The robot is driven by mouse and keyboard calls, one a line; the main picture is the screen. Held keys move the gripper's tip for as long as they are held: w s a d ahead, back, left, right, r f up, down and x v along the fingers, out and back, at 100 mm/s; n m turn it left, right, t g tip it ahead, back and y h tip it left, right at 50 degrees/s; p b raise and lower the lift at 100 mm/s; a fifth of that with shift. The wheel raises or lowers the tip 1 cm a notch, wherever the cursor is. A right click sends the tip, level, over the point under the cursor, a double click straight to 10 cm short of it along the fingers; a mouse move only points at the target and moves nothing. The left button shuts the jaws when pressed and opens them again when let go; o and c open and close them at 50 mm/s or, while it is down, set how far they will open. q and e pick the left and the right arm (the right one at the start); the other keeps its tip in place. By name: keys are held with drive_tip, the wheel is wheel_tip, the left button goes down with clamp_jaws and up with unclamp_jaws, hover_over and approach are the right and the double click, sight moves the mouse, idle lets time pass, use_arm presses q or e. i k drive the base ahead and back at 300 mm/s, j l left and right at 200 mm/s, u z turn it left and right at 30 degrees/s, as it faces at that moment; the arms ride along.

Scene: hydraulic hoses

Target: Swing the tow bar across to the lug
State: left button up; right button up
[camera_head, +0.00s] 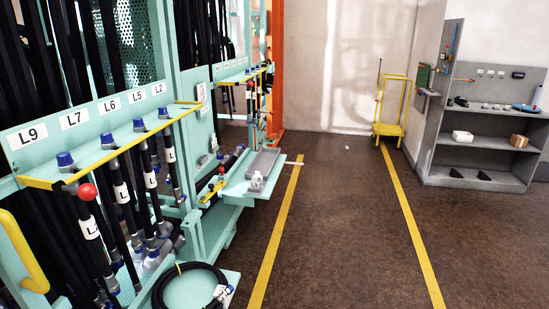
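Neither of my grippers shows in the head view. I cannot make out a tow bar or a lug for certain. A teal hose rack (189,85) stands along the left side, with yellow-edged shelves. A red ball knob (87,191) sits near the front shelf, by the L9 label. A thick yellow handle (22,250) is at the far left edge. A short pale bar (293,163) sticks out to the right from the rack's low shelf. Whether any of these belongs to the tow bar, I cannot tell.
Several black hoses with blue caps hang in the rack. A coiled black hose (160,297) lies on a low teal shelf at the front.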

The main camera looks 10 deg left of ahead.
sight(214, 190)
drive_tip(key=i+u, duration=0.15)
drive_tip(key=i, duration=0.3)
drive_tip(key=i+l+u, duration=0.15)
drive_tip(key=i, duration=0.3)
drive_tip(key=i+l+u, duration=0.15)
drive_tip(key=i, duration=0.35)
drive_tip(key=i+l+u, duration=0.15)
drive_tip(key=i, duration=0.3)
